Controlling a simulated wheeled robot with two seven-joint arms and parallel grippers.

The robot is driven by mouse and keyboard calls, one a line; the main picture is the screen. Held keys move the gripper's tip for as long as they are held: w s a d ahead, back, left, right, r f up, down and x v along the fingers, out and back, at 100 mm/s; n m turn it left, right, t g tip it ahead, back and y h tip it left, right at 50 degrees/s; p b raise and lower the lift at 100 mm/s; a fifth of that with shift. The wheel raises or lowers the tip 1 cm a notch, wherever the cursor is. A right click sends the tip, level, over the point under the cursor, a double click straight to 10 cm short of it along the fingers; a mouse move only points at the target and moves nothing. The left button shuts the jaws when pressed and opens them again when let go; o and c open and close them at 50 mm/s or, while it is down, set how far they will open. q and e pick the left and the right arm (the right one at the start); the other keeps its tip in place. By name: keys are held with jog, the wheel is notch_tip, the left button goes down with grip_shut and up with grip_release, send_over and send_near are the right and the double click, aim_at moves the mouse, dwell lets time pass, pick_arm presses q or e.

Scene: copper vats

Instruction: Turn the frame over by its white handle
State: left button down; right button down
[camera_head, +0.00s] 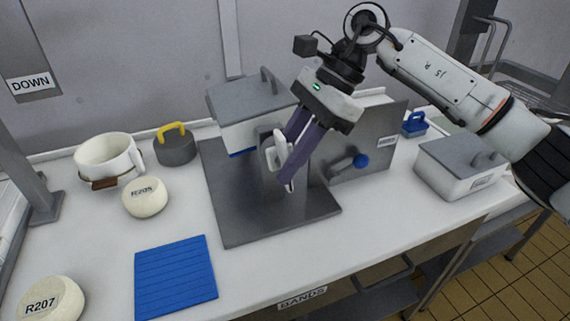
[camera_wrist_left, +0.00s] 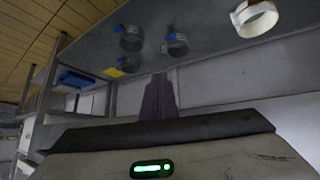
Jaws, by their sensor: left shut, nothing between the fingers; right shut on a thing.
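The white handle (camera_head: 279,149) stands in the head view above a flat dark grey plate (camera_head: 240,218) on the bench. My right gripper (camera_head: 287,183) comes down from the upper right and is shut on the white handle. Its purple fingers cover part of the handle. A grey upright plate (camera_head: 388,145) with a blue knob (camera_head: 360,161) stands just behind and to the right; I cannot tell exactly which parts make up the frame. My left gripper (camera_wrist_left: 158,97) shows only in the left wrist view, with its fingers together and empty.
A grey-lidded box (camera_head: 245,105) stands behind the plate, another lidded box (camera_head: 462,168) to the right. A white pot (camera_head: 108,158), a yellow-handled grey block (camera_head: 175,145), round cheeses (camera_head: 146,197) and a blue mat (camera_head: 176,277) lie left. The bench front is partly clear.

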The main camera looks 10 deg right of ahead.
jog(key=shift+y+b, duration=0.65)
jog(key=shift+y, duration=0.15)
jog(key=shift+r, duration=0.1)
jog(key=c, duration=1.4)
grip_release()
jog(key=shift+d, duration=0.1)
jog(key=v, duration=1)
jog(key=shift+w, duration=0.25)
jog(key=shift+d, duration=0.1)
